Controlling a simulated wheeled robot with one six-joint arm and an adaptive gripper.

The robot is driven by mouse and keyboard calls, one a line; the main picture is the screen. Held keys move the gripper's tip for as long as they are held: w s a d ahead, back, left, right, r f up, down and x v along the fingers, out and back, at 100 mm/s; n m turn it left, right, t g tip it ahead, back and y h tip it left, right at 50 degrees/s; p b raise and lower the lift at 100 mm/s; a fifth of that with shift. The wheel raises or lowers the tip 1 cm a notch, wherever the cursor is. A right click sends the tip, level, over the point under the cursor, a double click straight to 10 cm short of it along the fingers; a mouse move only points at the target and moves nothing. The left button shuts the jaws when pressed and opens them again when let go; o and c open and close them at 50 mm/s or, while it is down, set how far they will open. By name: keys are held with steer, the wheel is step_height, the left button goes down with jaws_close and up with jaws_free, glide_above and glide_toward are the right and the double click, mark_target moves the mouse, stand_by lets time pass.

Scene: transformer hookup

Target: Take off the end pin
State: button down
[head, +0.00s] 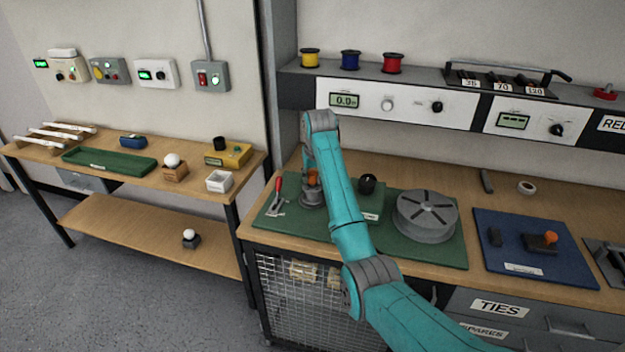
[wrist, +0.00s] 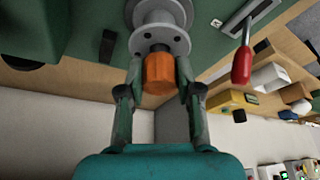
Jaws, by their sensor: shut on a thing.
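The end pin, with an orange faceted head (wrist: 158,74), points out of a grey round flanged hub (wrist: 160,35) in the wrist view. A short dark stub shows between the head and the flange. My gripper (wrist: 158,68) is shut on the orange head, one finger on each side. In the head view the orange head (head: 313,177) stands above the grey hub (head: 312,196) on the left green mat (head: 290,224). My arm hides part of that area, and the fingers are hard to make out there.
A dark round piece (head: 367,184) and a large grey slotted drum (head: 426,216) stand to the right. A blue mat (head: 520,262) holds another orange-topped piece (head: 550,238). A side table (head: 150,185) stands left.

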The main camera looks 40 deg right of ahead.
steer(key=shift+r, duration=2.4)
steer(key=shift+r, duration=2.4)
steer(key=shift+s, duration=0.1)
